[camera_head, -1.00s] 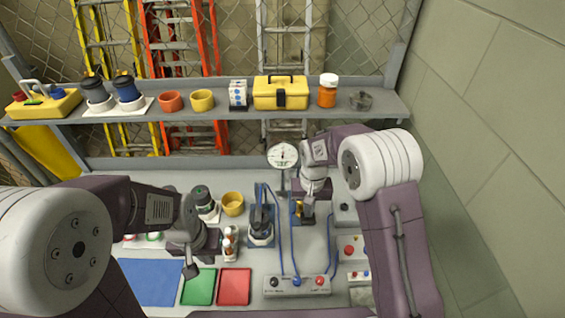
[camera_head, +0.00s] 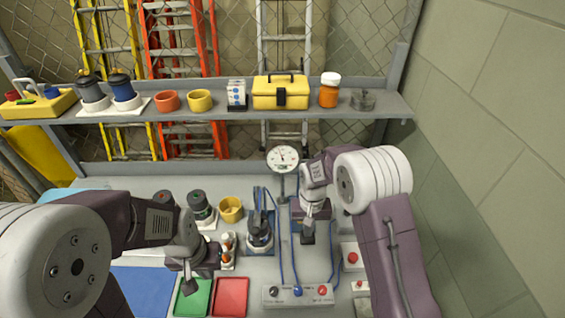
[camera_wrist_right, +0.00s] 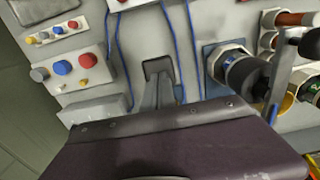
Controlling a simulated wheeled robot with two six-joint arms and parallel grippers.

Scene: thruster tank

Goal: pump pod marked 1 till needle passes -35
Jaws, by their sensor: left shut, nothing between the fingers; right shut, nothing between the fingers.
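A round white dial gauge (camera_head: 282,158) stands on a post at the back of the bench; its thin needle shows, but the numbers are too small to read. A dark pod (camera_head: 260,232) with blue hoses stands on a blue plate in front of it. It also shows at the right of the right wrist view (camera_wrist_right: 245,75). No number mark is legible on it. My right gripper (camera_head: 308,238) is shut and empty, just right of this pod and apart from it, pointing down. My left gripper (camera_head: 191,282) is shut and empty above the green mat (camera_head: 195,300).
A control box (camera_head: 298,295) with black, blue and red knobs lies at the front, with blue hoses running to it. A red-button box (camera_head: 352,257) stands right.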

